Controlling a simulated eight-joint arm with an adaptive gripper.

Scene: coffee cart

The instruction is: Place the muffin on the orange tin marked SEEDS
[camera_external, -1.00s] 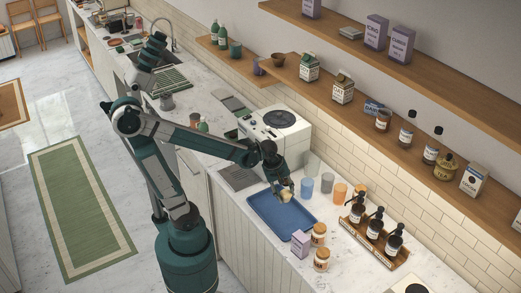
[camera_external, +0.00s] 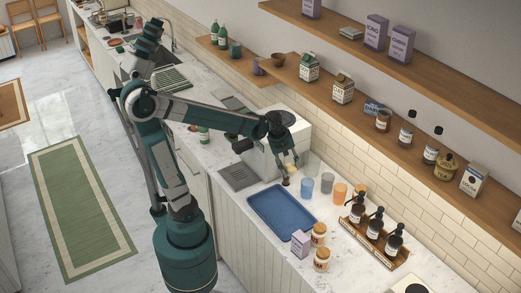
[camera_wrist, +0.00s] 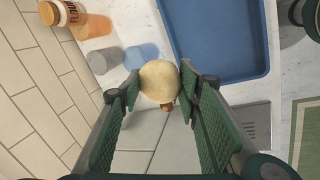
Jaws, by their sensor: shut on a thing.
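My gripper (camera_external: 289,162) is shut on a pale, round muffin (camera_wrist: 159,82), held above the counter between the coffee machine and the blue cup. In the wrist view the muffin sits between the two green fingertips (camera_wrist: 158,90), with a small brown piece showing at its lower edge. I cannot tell whether that piece belongs to the muffin. Orange-banded jars (camera_external: 319,235) stand beside the tray, and another stands behind the orange cup. Their labels are too small to read in the external view. The jar in the wrist view (camera_wrist: 62,13) seems to read FLOUR. I cannot pick out the SEEDS tin.
An empty blue tray (camera_external: 282,213) lies on the counter. Blue (camera_external: 307,187), grey (camera_external: 327,184) and orange (camera_external: 340,192) cups stand behind it. A lilac carton (camera_external: 300,244) is at its corner. A wooden rack of pump bottles (camera_external: 374,239) and the coffee machine (camera_external: 262,158) stand nearby.

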